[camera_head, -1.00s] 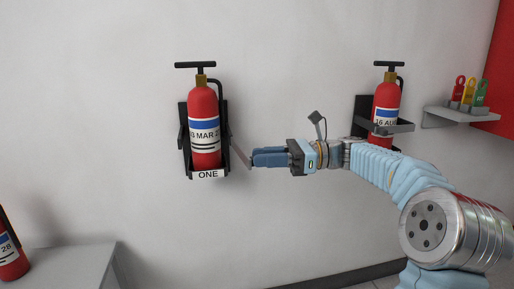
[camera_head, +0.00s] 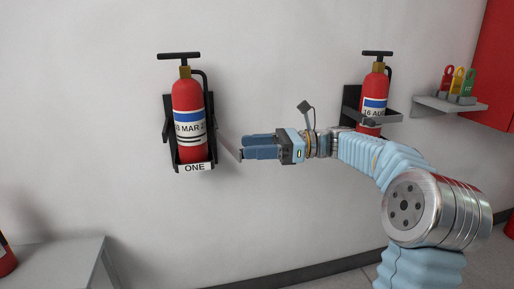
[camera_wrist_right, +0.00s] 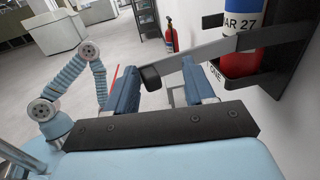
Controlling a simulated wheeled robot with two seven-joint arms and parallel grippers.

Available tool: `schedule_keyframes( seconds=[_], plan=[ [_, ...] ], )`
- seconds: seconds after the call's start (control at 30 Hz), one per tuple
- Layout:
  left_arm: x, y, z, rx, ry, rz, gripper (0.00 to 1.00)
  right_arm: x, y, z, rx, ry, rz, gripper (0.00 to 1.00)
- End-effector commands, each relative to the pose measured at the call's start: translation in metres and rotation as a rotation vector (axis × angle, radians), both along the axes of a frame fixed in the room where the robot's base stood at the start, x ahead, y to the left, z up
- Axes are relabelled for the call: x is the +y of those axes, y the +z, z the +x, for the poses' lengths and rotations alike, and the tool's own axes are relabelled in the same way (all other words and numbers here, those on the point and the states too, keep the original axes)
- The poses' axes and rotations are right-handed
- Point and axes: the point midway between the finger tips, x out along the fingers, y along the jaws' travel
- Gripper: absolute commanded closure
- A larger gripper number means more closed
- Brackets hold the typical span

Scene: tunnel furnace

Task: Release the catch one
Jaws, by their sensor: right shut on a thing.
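The red extinguisher (camera_head: 188,95) with a "MAR 2…" label stands upright in the black wall bracket marked ONE (camera_head: 195,168). Its catch (camera_head: 228,146) is a grey bar sticking out from the bracket's right side, swung away from the extinguisher's front. My right gripper (camera_head: 244,148) is shut on this bar, to the right of the bracket. In the right wrist view the bar (camera_wrist_right: 195,58) runs from the bracket to a black end between my blue fingers (camera_wrist_right: 160,88). My left gripper is not in view.
A second extinguisher (camera_head: 374,95) hangs on the right with its grey bar across its front. A shelf (camera_head: 440,104) with coloured tags is further right. A grey table (camera_head: 60,262) stands lower left. The wall between the brackets is otherwise bare.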

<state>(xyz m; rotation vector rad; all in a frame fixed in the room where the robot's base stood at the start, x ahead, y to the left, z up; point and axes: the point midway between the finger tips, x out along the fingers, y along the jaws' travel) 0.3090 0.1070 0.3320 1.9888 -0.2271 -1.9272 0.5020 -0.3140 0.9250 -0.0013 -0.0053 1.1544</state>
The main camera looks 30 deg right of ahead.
Motion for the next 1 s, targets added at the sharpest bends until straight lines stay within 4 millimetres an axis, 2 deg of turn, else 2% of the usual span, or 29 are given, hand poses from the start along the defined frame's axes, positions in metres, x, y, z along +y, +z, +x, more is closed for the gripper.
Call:
schedule_keyframes(
  seconds=[0.27, 0.37, 0.47, 0.8, 1.0],
  plan=[
    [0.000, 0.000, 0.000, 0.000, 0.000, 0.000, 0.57, -0.002, -0.002, 0.000, 0.004, -0.004, -0.002, 0.53],
    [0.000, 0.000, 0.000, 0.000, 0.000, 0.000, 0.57, -0.009, -0.002, -0.003, 0.004, -0.005, -0.002, 0.53],
    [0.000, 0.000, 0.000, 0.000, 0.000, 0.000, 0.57, -0.025, -0.002, -0.010, 0.003, -0.005, -0.003, 0.53],
    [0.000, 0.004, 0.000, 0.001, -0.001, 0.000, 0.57, -0.099, -0.001, -0.043, 0.002, -0.003, -0.001, 0.53],
    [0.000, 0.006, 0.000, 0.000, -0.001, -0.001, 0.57, -0.122, 0.000, -0.053, 0.000, -0.001, -0.001, 0.53]
  ],
)
